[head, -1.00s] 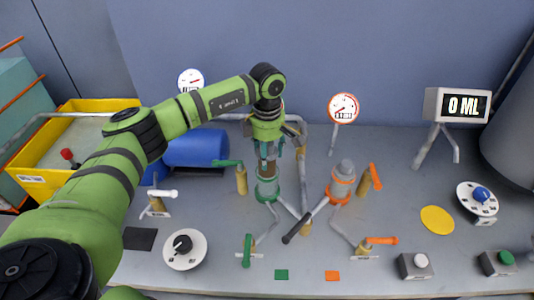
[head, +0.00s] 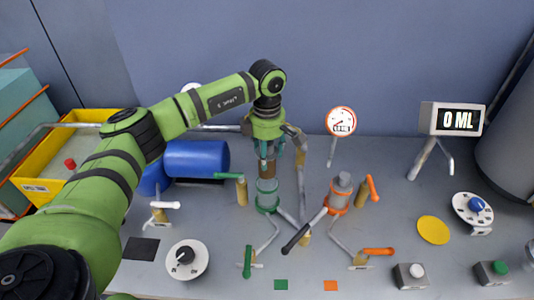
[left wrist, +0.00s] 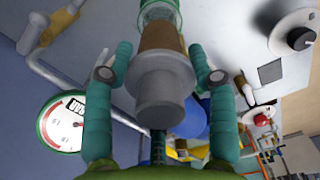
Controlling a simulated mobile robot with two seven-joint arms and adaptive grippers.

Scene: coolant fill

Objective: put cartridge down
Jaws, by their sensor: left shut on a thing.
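My left gripper (head: 268,150) points down over the green-ringed housing (head: 267,193) in the middle of the bench. It is shut on the cartridge (head: 267,169), a brown cylinder held upright. In the left wrist view the cartridge (left wrist: 163,75) shows a grey cap and a brown body between my two teal fingers. Its far end lines up with the clear green housing (left wrist: 159,12). I cannot tell whether it rests on the housing or sits partly inside it. My right gripper is not in view.
An orange-ringed housing (head: 338,192) stands just right, with a dark-ended lever (head: 295,240) between the two. A yellow bin (head: 45,165) is far left. A display (head: 452,119) reads 0 ML.

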